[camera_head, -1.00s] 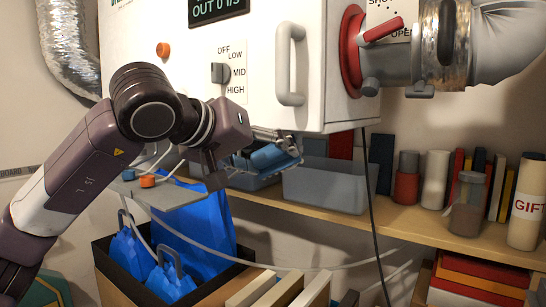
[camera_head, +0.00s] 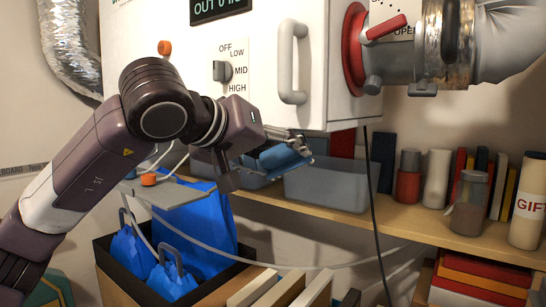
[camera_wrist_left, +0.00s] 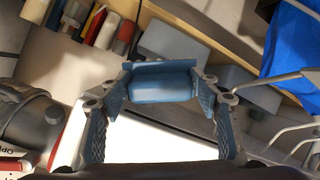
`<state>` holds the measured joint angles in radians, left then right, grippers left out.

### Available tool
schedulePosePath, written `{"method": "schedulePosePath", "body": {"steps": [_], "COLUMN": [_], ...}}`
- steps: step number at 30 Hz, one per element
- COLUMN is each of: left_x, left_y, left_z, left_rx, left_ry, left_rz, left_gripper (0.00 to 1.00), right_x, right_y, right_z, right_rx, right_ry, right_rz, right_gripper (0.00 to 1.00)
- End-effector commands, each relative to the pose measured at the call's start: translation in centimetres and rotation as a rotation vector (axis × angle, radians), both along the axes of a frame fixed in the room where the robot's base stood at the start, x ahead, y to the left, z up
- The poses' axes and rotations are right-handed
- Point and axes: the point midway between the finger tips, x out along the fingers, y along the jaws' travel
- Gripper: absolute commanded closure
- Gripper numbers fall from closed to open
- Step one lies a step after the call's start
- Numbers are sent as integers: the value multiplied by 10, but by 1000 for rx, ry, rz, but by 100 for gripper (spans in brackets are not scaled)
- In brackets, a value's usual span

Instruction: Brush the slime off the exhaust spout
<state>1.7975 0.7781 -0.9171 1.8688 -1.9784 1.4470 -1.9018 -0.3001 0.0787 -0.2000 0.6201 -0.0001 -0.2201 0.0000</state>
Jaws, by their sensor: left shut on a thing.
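My left gripper (camera_head: 288,152) is in front of the lower edge of the white furnace cabinet. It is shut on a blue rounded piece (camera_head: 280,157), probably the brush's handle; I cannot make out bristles. In the left wrist view the blue piece (camera_wrist_left: 160,83) lies across between the fingertips. The likely exhaust spout (camera_head: 508,42) is the pale pipe at the top right, joined through a metal band to a red ring on the cabinet. It is apart from my gripper, up and to the right. I cannot make out slime on it. My right gripper is not in view.
The cabinet (camera_head: 340,75) has a grey handle (camera_head: 291,62) and a dial (camera_head: 221,71). Below, a wooden shelf (camera_head: 400,222) holds grey bins (camera_head: 326,186), jars and books. A box (camera_head: 210,288) with blue bags stands lower left. A dark cable (camera_head: 373,200) hangs down the middle.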

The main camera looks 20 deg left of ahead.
Motion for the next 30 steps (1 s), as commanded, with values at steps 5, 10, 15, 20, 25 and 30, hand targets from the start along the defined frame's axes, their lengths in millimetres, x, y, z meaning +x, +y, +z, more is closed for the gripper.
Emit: {"method": "schedulePosePath", "body": {"steps": [5, 10, 15, 20, 25, 30], "left_x": [1, 3, 7, 9, 9, 9], "left_y": [-1, 5, 15, 21, 22, 21], "left_z": [-2, -2, -3, -3, -3, -3], "left_rx": [1, 0, 0, 1, 1, 2], "left_ry": [5, 5, 8, 6, 6, 6], "left_rz": [-3, -1, 2, 2, 3, 3], "left_gripper": [79, 79, 79, 79, 79, 79], "right_x": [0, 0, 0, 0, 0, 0], "right_y": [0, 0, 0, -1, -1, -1], "right_z": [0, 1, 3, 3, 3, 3], "right_rx": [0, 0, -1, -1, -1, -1], "right_ry": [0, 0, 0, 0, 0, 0], "right_rz": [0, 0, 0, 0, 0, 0], "right_gripper": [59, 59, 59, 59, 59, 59]}}
